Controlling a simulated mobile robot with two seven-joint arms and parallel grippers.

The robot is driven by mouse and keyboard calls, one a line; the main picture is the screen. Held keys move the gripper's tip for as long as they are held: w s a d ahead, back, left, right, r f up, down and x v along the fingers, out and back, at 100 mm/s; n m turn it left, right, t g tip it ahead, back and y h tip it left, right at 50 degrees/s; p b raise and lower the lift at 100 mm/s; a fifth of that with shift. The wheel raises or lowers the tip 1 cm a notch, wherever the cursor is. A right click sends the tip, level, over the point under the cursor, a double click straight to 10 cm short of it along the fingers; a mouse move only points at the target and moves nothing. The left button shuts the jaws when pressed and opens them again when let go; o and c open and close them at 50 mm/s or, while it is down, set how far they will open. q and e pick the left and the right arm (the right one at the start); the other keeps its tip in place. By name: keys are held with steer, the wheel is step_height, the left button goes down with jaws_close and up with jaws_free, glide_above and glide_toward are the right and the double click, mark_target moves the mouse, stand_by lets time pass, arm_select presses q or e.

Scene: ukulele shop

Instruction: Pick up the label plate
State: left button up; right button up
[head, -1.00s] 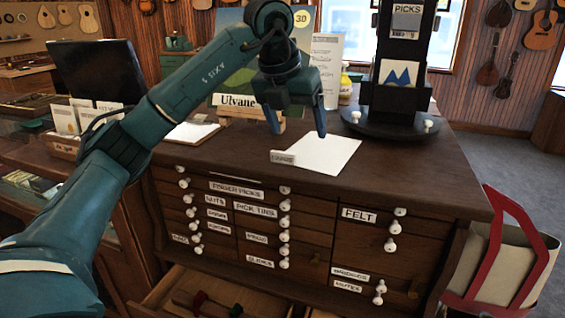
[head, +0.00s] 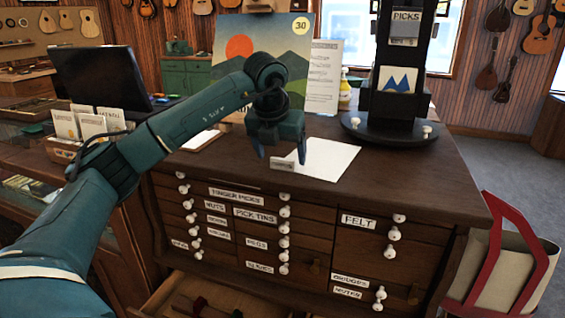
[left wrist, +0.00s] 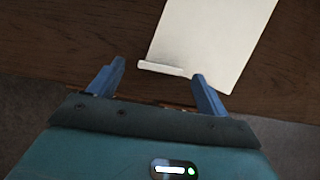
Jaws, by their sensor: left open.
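The label plate (head: 282,164) is a small pale strip near the front edge of the dark cabinet top, by the near corner of a white sheet of paper (head: 328,160). It also shows in the left wrist view (left wrist: 162,69), at the sheet's near edge. My left gripper (head: 280,156) is open, with its blue fingertips pointing down over the plate. In the left wrist view the fingers (left wrist: 158,71) stand on either side of the plate, with gaps at both ends. Neither finger appears to grip it. My right gripper is out of view.
A black display stand (head: 392,125) stands behind right on the cabinet top. A poster with an orange sun (head: 240,47) stands behind my arm. Below the front edge are labelled drawers with white knobs; a lower drawer (head: 165,292) is open.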

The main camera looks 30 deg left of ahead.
arm_select(q)
steer(key=shift+x, duration=1)
steer(key=c, duration=1.1)
